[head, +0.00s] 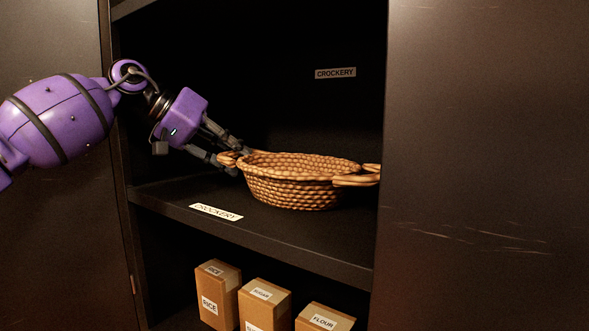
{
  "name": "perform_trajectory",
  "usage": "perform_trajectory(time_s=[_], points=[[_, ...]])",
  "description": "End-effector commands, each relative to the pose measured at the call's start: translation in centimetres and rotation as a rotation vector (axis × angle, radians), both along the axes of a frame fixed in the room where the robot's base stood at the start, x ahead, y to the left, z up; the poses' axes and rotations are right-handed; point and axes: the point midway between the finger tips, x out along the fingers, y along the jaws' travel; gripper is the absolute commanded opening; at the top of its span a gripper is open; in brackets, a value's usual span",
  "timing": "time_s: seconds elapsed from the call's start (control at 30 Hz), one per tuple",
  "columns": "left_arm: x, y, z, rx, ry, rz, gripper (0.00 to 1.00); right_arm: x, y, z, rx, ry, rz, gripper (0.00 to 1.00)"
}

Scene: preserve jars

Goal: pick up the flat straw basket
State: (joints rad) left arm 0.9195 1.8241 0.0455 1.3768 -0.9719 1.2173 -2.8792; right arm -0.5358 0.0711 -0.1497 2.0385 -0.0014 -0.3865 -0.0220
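The flat straw basket (292,192) is a wide, shallow woven basket with a loop handle at each side. It appears to rest on the dark middle shelf (260,232) of the cupboard, with its inside partly visible. My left gripper (236,159) reaches in from the left, with its fingers at the basket's left handle (228,158). The handle shows between the fingertips, but I cannot tell whether they are closed on it. The right handle (358,180) is free, close to the right cupboard panel. My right gripper is not in view.
Labels reading CROCKERY are on the back wall (335,73) and shelf edge (216,212). Boxes marked RICE (217,293), SUGAR (264,305) and FLOUR (325,318) stand below. Dark panels flank the opening; the right one (485,170) is close to the basket. Space above the basket is clear.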

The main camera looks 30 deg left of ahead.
Motion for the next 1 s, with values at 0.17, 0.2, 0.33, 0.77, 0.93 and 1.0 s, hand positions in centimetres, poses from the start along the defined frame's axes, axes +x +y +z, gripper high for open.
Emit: perform_trajectory(time_s=[0.17,0.2,0.33,0.77,0.93,1.0], points=[[0.3,-0.3,-0.3,-0.001,0.000,-0.001,0.23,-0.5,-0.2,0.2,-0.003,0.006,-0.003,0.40],[0.3,-0.3,-0.3,-0.001,0.000,-0.001,0.23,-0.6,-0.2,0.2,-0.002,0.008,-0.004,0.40],[0.3,-0.3,-0.4,0.000,0.002,-0.001,0.23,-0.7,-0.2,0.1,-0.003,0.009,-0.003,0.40],[0.3,-0.3,-0.3,-0.001,0.000,-0.001,0.00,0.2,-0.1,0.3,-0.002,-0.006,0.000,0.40],[0.3,-0.3,-0.3,-0.001,0.000,-0.001,0.00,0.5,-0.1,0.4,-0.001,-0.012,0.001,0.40],[0.3,-0.3,-0.2,-0.001,0.000,-0.001,0.00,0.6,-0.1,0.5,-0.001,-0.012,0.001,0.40]])
